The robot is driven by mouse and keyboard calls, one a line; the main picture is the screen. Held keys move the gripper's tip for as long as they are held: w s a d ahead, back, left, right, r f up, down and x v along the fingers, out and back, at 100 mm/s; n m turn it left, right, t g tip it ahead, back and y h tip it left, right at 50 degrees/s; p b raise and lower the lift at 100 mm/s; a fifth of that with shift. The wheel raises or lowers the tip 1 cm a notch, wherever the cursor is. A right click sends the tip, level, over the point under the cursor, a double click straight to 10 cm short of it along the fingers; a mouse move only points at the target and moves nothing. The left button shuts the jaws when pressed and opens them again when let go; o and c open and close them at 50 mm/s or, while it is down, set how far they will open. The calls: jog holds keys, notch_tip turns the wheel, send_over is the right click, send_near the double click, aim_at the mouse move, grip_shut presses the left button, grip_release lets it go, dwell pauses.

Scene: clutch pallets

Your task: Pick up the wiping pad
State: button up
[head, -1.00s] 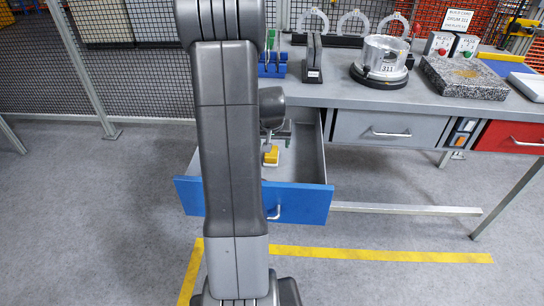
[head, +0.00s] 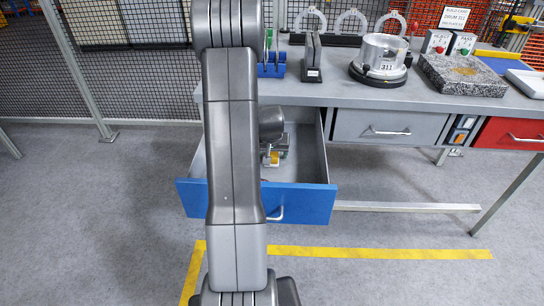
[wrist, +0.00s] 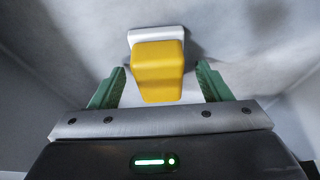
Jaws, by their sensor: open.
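The wiping pad (wrist: 158,68) has a yellow grip block on a white base and lies on the floor of the open drawer. In the head view the pad (head: 271,160) shows only in part, under my gripper. My gripper (wrist: 160,84) has green fingers standing apart, one on each side of the yellow block, with a gap on both sides. In the head view my gripper (head: 274,153) is down inside the drawer, and my arm hides the drawer's left part.
The blue-fronted drawer (head: 310,204) is pulled out, its walls close around my gripper. The bench top (head: 325,93) above holds a metal drum (head: 382,55), a granite block (head: 462,76) and racks. A grey drawer (head: 390,127) and a red drawer (head: 510,134) are shut.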

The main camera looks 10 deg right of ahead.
jog(key=c, duration=1.1)
notch_tip(320, 180, up, 10)
jog(key=shift+p, duration=0.35)
